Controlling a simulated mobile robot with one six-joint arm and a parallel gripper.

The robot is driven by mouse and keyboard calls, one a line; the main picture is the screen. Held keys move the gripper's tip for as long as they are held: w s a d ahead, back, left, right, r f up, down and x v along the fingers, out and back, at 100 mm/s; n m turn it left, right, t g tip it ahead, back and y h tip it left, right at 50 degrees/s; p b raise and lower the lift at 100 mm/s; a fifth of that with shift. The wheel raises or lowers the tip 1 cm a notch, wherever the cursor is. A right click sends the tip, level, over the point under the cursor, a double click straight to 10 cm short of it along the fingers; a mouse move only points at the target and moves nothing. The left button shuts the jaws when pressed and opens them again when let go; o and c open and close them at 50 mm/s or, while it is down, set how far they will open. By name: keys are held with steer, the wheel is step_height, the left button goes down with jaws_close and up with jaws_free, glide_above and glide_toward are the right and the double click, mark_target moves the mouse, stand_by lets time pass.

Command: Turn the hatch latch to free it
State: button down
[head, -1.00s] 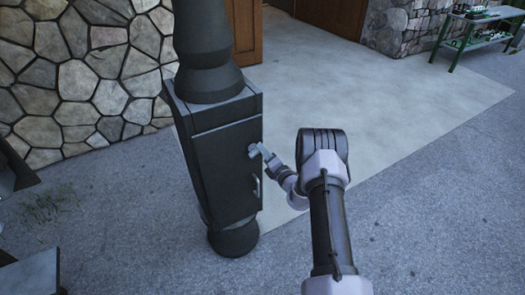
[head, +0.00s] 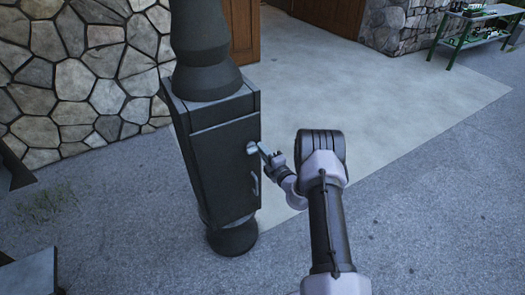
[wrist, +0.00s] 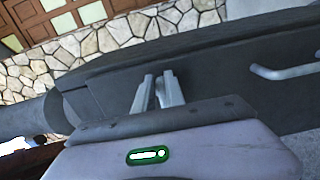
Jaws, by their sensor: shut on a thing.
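The hatch (head: 224,165) is a dark grey door on the front of a box on a dark post. The latch (head: 252,148) is a small light piece near the hatch's right edge, above the handle. My gripper (head: 265,152) is at the latch and shut on it. In the wrist view the two fingers of my gripper (wrist: 158,92) reach to the dark hatch face (wrist: 215,75). The latch itself is mostly hidden by the fingers there, so its exact angle is unclear.
A light bar handle (head: 255,183) stands out from the hatch below the latch; it also shows in the wrist view (wrist: 283,72). A stone wall (head: 85,75) is behind on the left. A green-framed shelf (head: 465,30) stands far right. The paving on the right is clear.

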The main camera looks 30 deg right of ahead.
stand_by(0.3)
steer(key=c, duration=1.4)
jaws_free()
steer(key=s+p, duration=0.3)
steer(key=s, duration=1.4)
steer(key=shift+s+d+p, duration=0.2)
steer(key=shift+d+p, duration=0.05)
steer(key=shift+p, duration=0.05)
